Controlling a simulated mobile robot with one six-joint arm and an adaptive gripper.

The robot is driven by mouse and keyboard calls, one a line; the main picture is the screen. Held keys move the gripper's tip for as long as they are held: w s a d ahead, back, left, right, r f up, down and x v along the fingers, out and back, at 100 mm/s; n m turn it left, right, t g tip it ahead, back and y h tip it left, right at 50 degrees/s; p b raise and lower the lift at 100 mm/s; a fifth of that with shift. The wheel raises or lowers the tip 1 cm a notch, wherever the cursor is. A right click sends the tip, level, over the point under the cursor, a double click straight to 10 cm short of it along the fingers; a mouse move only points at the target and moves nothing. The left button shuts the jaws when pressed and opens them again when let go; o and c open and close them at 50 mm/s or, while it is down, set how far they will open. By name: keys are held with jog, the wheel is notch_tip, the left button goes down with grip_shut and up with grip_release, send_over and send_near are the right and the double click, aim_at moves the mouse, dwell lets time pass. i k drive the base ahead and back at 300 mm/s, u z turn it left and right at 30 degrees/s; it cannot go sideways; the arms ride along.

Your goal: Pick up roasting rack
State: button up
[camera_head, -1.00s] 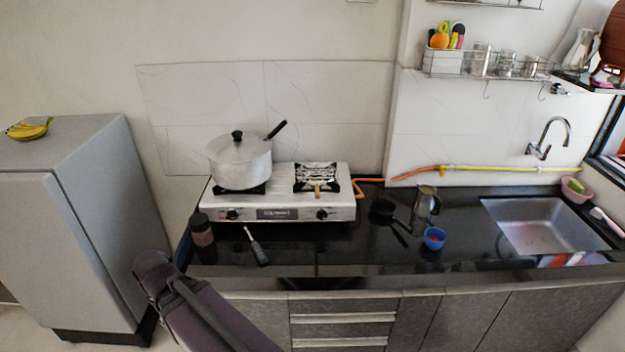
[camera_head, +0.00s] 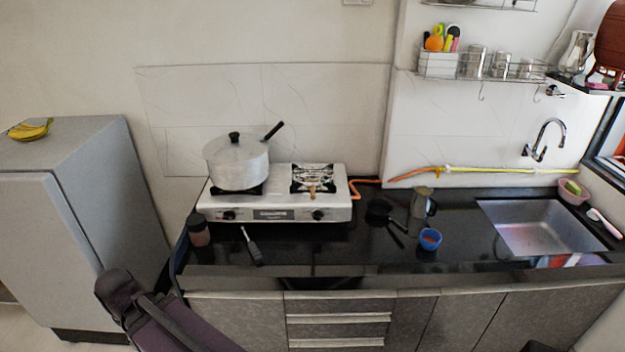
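The roasting rack (camera_head: 312,177) looks like a small silvery wire grid with a short brown handle pointing toward the front. It lies over the right burner of the white gas stove (camera_head: 274,213). At this size I cannot separate its wires clearly from the burner supports. My gripper is out of view.
A lidded pot (camera_head: 236,163) stands on the left burner, its dark handle reaching toward the rack side.

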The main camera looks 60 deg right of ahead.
aim_at(312, 194)
jog(key=u, duration=0.1)
jog(key=k, duration=1.4)
jog(key=z, duration=1.35)
jog(key=i, duration=1)
